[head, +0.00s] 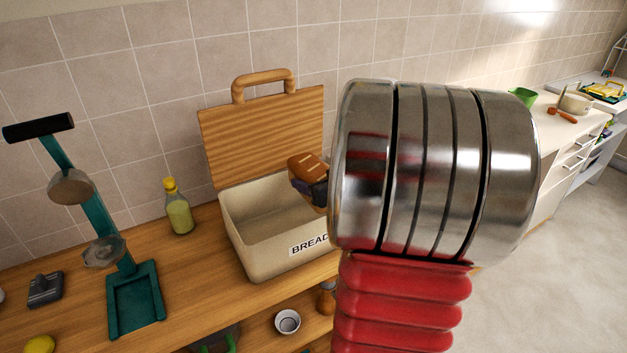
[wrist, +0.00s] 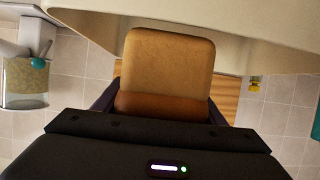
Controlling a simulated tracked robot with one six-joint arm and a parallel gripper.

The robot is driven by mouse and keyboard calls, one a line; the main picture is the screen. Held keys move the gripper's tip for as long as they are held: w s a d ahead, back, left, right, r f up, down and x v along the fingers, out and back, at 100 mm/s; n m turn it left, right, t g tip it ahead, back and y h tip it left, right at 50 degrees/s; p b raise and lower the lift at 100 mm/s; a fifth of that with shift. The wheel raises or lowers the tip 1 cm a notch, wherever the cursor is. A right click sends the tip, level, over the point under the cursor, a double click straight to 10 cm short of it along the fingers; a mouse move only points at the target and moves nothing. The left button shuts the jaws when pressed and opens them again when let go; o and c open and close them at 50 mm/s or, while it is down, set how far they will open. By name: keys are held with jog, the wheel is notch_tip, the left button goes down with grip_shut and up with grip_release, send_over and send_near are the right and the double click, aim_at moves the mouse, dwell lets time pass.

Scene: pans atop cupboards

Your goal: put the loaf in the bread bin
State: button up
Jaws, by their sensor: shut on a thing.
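The brown loaf (head: 307,168) with pale score marks on top is held in my dark gripper (head: 318,191). In the head view it shows in front of the right back part of the open cream bread bin (head: 262,254), near rim height. How far it is over the opening is hard to tell. The bin's wooden lid (head: 262,130) stands up at the back against the wall. In the wrist view the loaf (wrist: 168,65) sits between the jaws (wrist: 160,108), with the cream bin (wrist: 265,30) beyond it. My arm hides the bin's right end.
A teal juice press (head: 134,297) and a yellow-capped bottle (head: 178,212) stand left of the bin on the wooden counter (head: 190,288). A small cup (head: 287,321) is on the shelf below. A white counter (head: 558,135) with a green cup (head: 522,96) is at right.

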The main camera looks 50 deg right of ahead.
jog(key=shift+f, duration=0.6)
dwell(0.3)
jog(key=o, duration=1.3)
jog(key=shift+r, duration=0.1)
jog(key=shift+r, duration=0.5)
jog(key=v, duration=1.2)
